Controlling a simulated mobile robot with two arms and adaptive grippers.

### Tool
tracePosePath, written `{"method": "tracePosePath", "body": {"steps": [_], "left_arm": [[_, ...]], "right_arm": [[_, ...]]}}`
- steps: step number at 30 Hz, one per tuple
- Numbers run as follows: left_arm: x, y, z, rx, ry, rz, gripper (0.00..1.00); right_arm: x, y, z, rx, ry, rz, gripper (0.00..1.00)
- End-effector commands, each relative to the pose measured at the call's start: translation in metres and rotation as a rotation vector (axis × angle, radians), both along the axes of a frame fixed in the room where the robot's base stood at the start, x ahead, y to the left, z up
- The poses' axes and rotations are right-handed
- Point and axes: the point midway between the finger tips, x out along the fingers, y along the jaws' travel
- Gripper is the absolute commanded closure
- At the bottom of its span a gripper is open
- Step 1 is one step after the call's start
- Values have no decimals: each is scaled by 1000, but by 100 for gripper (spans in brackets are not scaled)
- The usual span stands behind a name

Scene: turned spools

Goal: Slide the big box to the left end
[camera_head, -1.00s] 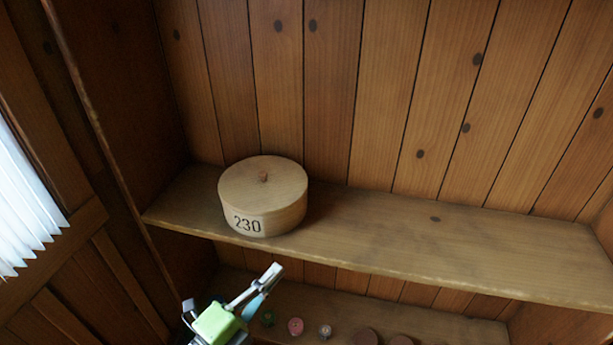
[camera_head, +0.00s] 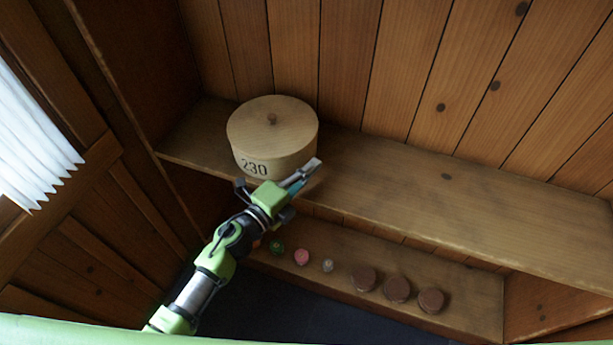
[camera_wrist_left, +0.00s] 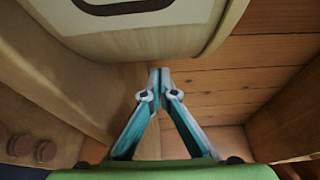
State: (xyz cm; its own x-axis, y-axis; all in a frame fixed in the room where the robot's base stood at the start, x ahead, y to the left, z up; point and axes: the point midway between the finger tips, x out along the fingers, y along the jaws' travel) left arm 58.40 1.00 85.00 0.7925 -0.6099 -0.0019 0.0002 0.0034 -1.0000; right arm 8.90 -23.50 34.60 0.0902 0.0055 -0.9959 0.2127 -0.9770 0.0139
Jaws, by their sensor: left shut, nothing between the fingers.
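The big box (camera_head: 272,137) is a round pale wooden box with a knobbed lid and the number 230 on its front. It stands upright on the upper shelf (camera_head: 430,190), toward the left end, with some bare shelf to its left. My left gripper (camera_head: 311,168) is shut and empty at the box's lower right side, by the shelf's front edge. In the left wrist view the shut fingertips (camera_wrist_left: 160,72) are close to the box's side (camera_wrist_left: 130,35); I cannot tell whether they touch. My right gripper is not in view.
On the lower shelf (camera_head: 470,312) stand a green spool (camera_head: 277,248), a pink spool (camera_head: 301,257), a small pale spool (camera_head: 327,265) and several brown round pieces (camera_head: 397,289). The upper shelf right of the box is clear. A white pleated blind (camera_head: 30,140) hangs at the left.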

Motion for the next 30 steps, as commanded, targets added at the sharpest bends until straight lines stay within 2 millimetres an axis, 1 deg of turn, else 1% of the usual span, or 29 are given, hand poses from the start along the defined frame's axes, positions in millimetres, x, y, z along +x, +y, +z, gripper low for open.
{"method": "tracePosePath", "body": {"steps": [1, 6, 18, 20, 23, 26, 30], "left_arm": [[2, 8, 0, 1, 2, 1, 100], [6, 21, 0, -1, 2, -1, 100], [7, 24, 0, -2, 1, -2, 100], [8, 27, -1, 0, 1, -1, 100], [13, 43, -2, 4, 1, 1, 100], [22, 70, -3, 6, -1, 2, 100], [36, 110, -4, 6, -1, 2, 100]], "right_arm": [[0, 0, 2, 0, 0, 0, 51], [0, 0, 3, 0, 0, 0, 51], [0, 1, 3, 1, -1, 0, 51], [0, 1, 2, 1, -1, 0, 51], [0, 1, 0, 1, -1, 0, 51], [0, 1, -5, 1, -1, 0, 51], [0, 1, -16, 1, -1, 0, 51]]}}
